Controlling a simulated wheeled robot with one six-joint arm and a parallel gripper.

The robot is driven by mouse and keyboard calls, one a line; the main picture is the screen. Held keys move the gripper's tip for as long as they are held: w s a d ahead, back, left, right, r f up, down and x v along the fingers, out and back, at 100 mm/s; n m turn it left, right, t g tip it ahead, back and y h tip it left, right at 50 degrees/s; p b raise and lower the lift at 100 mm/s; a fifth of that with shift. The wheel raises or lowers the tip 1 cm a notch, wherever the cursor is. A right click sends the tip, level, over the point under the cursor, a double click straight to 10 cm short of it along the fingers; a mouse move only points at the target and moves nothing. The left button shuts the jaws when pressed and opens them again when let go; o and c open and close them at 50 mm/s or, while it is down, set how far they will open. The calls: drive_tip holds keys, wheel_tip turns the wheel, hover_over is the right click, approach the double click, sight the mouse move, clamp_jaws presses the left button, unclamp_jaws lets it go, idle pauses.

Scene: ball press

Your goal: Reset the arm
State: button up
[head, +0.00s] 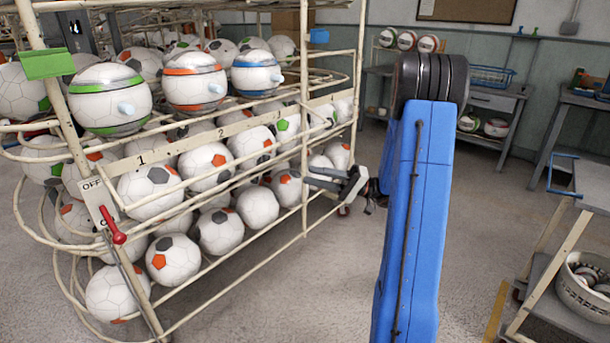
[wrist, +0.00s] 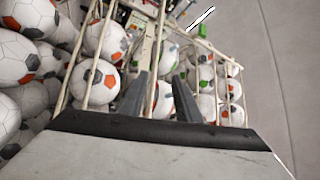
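My gripper (head: 330,181) is beside the right part of the ball rack, its two fingers pointing left toward the rack's rails. In the wrist view my gripper (wrist: 160,98) shows two grey fingers apart, with nothing held between them. Soccer balls and rack bars lie beyond the fingertips. My blue arm link rises in the right middle of the head view and hides part of the room behind it. I cannot tell whether a fingertip touches the rack.
A cream tubular rack (head: 309,100) full of soccer balls fills the left, with a red-handled lever (head: 118,237) on its front post. A bin (head: 583,290) stands on a low bench at right. Workbenches (head: 492,100) line the back wall. Grey floor (head: 470,260) is open around my arm.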

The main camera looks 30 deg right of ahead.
drive_tip(key=shift+s+d+f, duration=0.1)
drive_tip(key=shift+d, duration=0.15)
idle(0.4)
drive_tip(key=s+a+n+g+h, duration=0.1)
drive_tip(key=s+a+g+h, duration=0.2)
drive_tip(key=s+a+g, duration=0.5)
drive_tip(key=s+a+n+g+h, duration=0.1)
drive_tip(key=s+a+h, duration=0.4)
drive_tip(key=a, duration=0.7)
drive_tip(key=s+a+f+h, duration=0.25)
drive_tip(key=s+h, duration=0.25)
drive_tip(key=s, duration=0.6)
drive_tip(key=s+d+r+t+h, duration=0.1)
drive_tip(key=s+d+t+h, duration=0.4)
drive_tip(key=d+h, duration=0.1)
drive_tip(key=shift+m+h, duration=0.3)
drive_tip(key=shift+m, duration=0.1)
